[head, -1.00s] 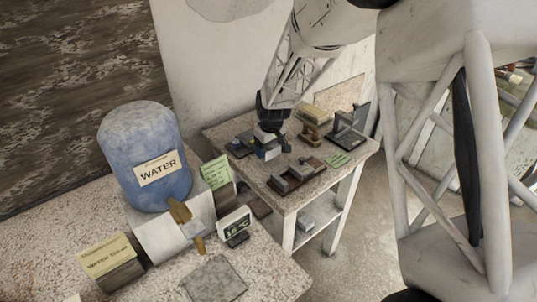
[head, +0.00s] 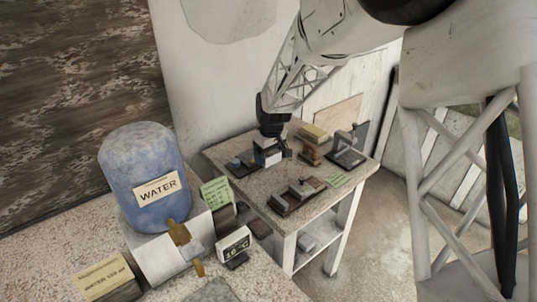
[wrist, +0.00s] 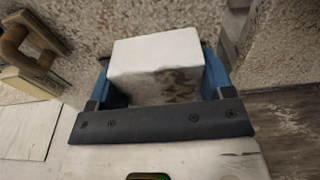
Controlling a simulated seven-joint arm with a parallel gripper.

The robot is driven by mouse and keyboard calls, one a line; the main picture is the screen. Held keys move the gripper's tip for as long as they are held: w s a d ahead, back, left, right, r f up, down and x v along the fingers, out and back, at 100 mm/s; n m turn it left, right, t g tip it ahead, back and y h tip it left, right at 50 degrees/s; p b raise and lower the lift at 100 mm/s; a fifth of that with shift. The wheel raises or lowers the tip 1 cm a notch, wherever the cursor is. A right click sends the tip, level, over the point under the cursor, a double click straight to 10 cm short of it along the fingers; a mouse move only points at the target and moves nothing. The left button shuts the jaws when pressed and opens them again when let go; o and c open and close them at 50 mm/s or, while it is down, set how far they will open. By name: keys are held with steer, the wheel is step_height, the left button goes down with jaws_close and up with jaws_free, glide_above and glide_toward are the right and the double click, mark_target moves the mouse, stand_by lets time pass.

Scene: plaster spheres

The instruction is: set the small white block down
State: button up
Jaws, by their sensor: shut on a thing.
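The small white block (wrist: 158,52) is between the blue fingers of my gripper (wrist: 163,82) in the wrist view. A mottled, darker face of the block is towards the camera. In the head view my gripper (head: 270,147) points down over the speckled small table (head: 240,188), with the block (head: 267,158) at its tips. My gripper is shut on the block. The block is over the left-back part of the tabletop, beside a dark tray with a blue piece (head: 241,164). I cannot tell whether it touches the table.
A dark tray with grey blocks (head: 297,196) lies near the table's front edge. A brown stand (head: 311,152) and a grey metal fixture (head: 348,150) stand to the right. The blue water tank (head: 145,180) is on the nearer counter at left. A wall is behind.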

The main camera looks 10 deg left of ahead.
glide_above(252, 153)
steer(key=shift+d+r, duration=0.1)
stand_by(0.7)
steer(key=shift+s, duration=0.1)
steer(key=shift+f, duration=2.75)
steer(key=shift+f, duration=0.7)
stand_by(0.3)
steer(key=o, duration=1)
steer(key=shift+r, duration=1.95)
